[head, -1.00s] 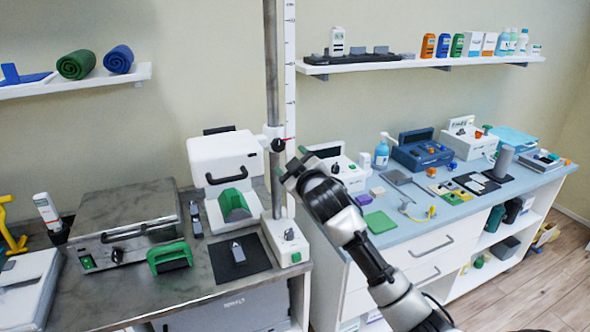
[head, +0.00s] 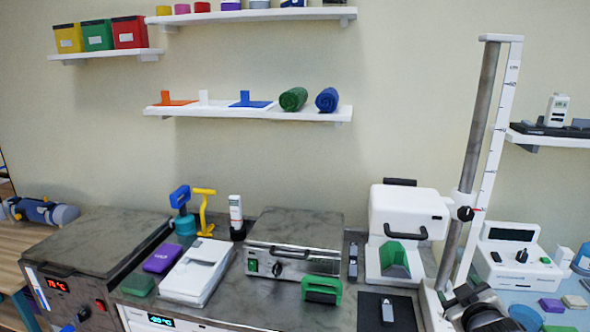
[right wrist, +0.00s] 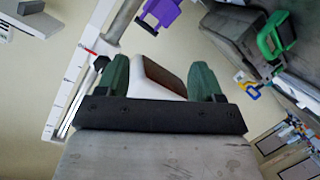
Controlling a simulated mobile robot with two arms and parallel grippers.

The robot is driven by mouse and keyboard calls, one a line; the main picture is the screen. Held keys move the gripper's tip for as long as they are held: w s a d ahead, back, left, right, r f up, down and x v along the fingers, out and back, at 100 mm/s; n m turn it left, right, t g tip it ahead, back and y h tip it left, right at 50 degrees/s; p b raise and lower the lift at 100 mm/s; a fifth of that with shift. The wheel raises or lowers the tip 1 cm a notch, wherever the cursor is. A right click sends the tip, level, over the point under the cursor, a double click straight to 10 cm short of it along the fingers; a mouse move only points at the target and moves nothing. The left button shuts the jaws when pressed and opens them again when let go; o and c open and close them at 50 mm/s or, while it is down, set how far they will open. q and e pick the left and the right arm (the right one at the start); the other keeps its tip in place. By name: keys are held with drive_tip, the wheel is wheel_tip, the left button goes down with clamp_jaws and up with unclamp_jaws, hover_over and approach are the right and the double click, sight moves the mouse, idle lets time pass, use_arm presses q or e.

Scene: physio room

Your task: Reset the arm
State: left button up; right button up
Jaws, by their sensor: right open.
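My right arm shows at the lower right edge of the head view, with its right gripper (head: 462,293) in front of the foot of the height-gauge column (head: 482,120). The gripper is small and partly cut off there. In the right wrist view its two green fingers stand apart, with the gap (right wrist: 160,68) between them. A white and brown block-like shape (right wrist: 150,80) shows behind that gap; I cannot tell that the fingers touch it. My left gripper is in neither view.
A white device with a green cradle (head: 405,215) stands left of the column. Shelves (head: 245,112) hang above. A white control box (head: 515,260) stands right of the column.

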drive_tip(key=s+a+f+m+g+y, duration=0.1)
drive_tip(key=s+a+f+g, duration=0.25)
drive_tip(key=s+f, duration=0.3)
drive_tip(key=s+a+f+g+y, duration=0.1)
drive_tip(key=s+a+f+g, duration=0.1)
drive_tip(key=s+a+f, duration=0.4)
drive_tip(key=s+a+f+m+g+y, duration=0.1)
drive_tip(key=s+a+f+g, duration=0.2)
drive_tip(key=s, duration=0.6)
drive_tip(key=s+a+f+g, duration=0.3)
drive_tip(key=s, duration=0.6)
wheel_tip(320, 180, down, 26)
drive_tip(key=s, duration=0.1)
drive_tip(key=s+d+f+g, duration=0.2)
drive_tip(key=s+d+f, duration=0.1)
drive_tip(key=s+f, duration=1.2)
drive_tip(key=shift+s+f, duration=0.2)
drive_tip(key=shift+s, duration=0.5)
drive_tip(key=shift+d, duration=0.1)
drive_tip(key=shift+c, duration=0.3)
